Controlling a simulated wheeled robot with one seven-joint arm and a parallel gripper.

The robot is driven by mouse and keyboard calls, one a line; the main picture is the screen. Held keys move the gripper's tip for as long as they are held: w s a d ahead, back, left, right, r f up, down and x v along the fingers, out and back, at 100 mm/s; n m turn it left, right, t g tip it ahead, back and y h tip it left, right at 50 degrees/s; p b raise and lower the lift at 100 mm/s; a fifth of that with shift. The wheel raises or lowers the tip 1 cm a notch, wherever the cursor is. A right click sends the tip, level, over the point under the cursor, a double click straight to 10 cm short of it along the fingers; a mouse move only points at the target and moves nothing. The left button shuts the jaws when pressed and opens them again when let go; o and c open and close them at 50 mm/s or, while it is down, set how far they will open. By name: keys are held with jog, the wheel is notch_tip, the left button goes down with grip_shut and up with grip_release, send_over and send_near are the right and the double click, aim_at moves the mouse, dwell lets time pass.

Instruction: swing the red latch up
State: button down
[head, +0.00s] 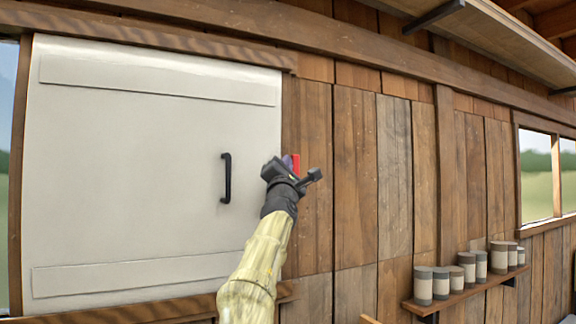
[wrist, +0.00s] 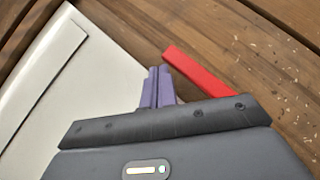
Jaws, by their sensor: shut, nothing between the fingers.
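The red latch (wrist: 200,70) is a flat red bar. In the wrist view it lies against the wooden wall just right of my gripper (wrist: 155,85), whose purple fingers are shut with nothing between them. The latch's lower end is hidden behind the gripper body. In the head view a small part of the latch (head: 296,163) shows beside my gripper (head: 288,160), at the right edge of the white door (head: 140,170). I cannot tell whether the fingers touch the latch.
A black handle (head: 226,178) is on the door, left of my gripper. A shelf (head: 465,295) with several canisters (head: 440,283) is at the lower right. Another shelf (head: 490,40) is high on the right. The wooden wall between is clear.

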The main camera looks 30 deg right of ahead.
jog(key=shift+a, duration=0.15)
jog(key=s+a+b, duration=0.6)
jog(key=a+b, duration=0.3)
jog(key=a, duration=0.2)
jog(key=shift+a, duration=0.2)
jog(key=shift+d+f, duration=0.1)
jog(key=shift+f, duration=0.05)
